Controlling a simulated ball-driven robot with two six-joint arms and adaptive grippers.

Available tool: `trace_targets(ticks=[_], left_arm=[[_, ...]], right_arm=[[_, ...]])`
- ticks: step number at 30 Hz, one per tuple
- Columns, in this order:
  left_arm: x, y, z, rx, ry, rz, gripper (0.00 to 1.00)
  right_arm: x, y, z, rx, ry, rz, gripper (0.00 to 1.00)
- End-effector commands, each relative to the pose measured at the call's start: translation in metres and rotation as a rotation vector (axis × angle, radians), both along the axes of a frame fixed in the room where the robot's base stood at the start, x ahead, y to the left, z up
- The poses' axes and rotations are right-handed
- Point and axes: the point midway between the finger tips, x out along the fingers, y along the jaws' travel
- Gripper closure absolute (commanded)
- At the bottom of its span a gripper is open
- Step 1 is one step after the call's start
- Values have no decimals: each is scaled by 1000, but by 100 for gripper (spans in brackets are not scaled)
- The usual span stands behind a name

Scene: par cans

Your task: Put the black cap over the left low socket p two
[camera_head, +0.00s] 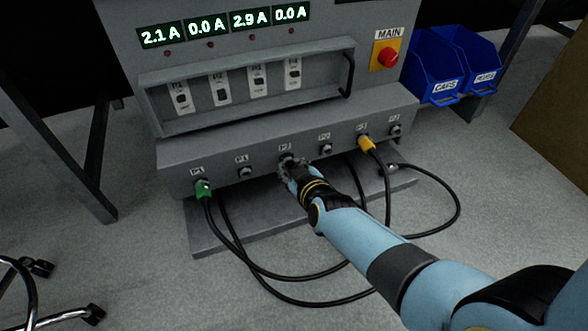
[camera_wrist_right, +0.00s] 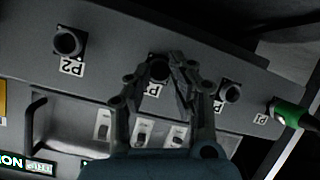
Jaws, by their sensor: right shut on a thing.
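My right gripper (camera_head: 288,166) is at the third socket from the left on the low front ledge of the grey panel. In the right wrist view the fingers (camera_wrist_right: 160,80) are close together around a dark round piece (camera_wrist_right: 158,69), which looks like the black cap. It is right in front of the socket; whether it is seated or only close I cannot tell. In the head view the fingers mostly hide the cap and this socket. The label beside it is partly covered in the wrist view. My left gripper is not in view.
A green plug (camera_head: 204,190) sits at the far left socket and a yellow plug (camera_head: 366,143) further right, with black cables looping below. Bare sockets stand either side of my gripper (camera_head: 245,172) (camera_head: 326,148). Blue bins (camera_head: 436,69) and a red MAIN button (camera_head: 388,57) are at right.

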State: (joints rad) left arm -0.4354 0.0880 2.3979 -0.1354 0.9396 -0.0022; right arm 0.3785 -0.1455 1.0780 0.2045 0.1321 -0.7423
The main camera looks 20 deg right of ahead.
Motion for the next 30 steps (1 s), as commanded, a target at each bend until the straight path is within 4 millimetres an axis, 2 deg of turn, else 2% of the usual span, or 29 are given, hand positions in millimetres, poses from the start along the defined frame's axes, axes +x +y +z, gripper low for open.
trace_targets(ticks=[6,7,13,23,26,29,30], left_arm=[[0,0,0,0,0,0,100],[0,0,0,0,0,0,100],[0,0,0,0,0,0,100],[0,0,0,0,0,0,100],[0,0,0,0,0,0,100],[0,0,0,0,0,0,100],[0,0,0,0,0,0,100]], right_arm=[[1,0,0,0,0,0,100],[1,0,0,0,0,0,78],[1,0,0,0,0,0,53],[-3,0,1,0,1,0,53],[-13,0,5,-1,1,1,53],[-29,-1,12,-1,2,0,53],[-40,-1,11,-2,5,1,53]])
